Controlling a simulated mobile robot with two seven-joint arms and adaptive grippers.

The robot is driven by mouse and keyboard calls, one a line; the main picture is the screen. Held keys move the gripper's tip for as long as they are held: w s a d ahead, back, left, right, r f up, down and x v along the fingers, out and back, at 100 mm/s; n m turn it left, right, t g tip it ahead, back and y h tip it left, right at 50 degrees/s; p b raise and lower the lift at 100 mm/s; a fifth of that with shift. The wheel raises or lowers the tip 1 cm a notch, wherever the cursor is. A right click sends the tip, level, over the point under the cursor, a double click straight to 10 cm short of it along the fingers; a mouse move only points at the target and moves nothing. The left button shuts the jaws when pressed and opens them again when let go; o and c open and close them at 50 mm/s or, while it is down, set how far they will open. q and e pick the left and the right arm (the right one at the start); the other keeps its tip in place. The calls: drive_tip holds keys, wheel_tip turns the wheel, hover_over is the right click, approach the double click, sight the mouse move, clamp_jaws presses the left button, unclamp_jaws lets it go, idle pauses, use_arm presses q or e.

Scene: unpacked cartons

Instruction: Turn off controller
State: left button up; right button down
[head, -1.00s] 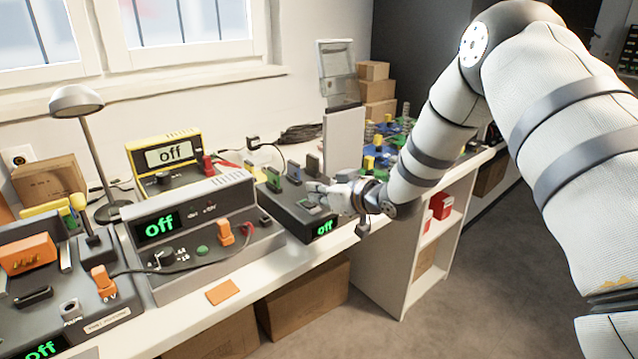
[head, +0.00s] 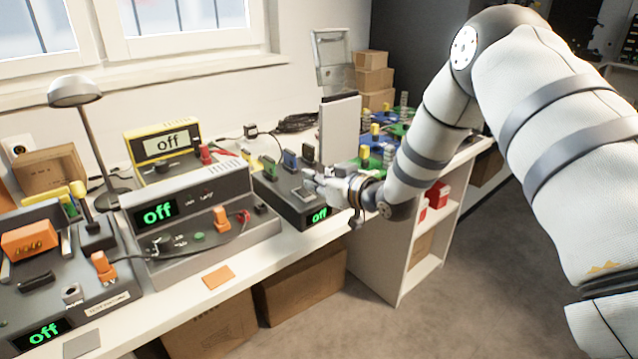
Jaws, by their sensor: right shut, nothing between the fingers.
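The controller appears to be the dark box (head: 283,205) on the bench. The yellow meter (head: 163,150) behind reads "off" too. My left gripper is not in view.
A desk lamp (head: 75,92) stands at the back left. An orange card (head: 218,277) lies on the bench's front edge. A white upright panel (head: 340,130) stands behind the controller. Boxes (head: 374,80) are stacked at the back. Cardboard boxes (head: 300,287) sit below.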

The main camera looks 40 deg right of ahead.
use_arm(q)
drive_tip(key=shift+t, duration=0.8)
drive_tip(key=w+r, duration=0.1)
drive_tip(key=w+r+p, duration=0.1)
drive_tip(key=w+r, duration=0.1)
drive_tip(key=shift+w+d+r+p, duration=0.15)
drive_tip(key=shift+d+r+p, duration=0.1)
drive_tip(key=shift+p, duration=0.15)
use_arm(e)
drive_tip(key=a+v, duration=0.1)
drive_tip(key=v, duration=0.9)
drive_tip(key=shift+s+d+r, duration=0.35)
drive_tip(key=shift+d, duration=0.15)
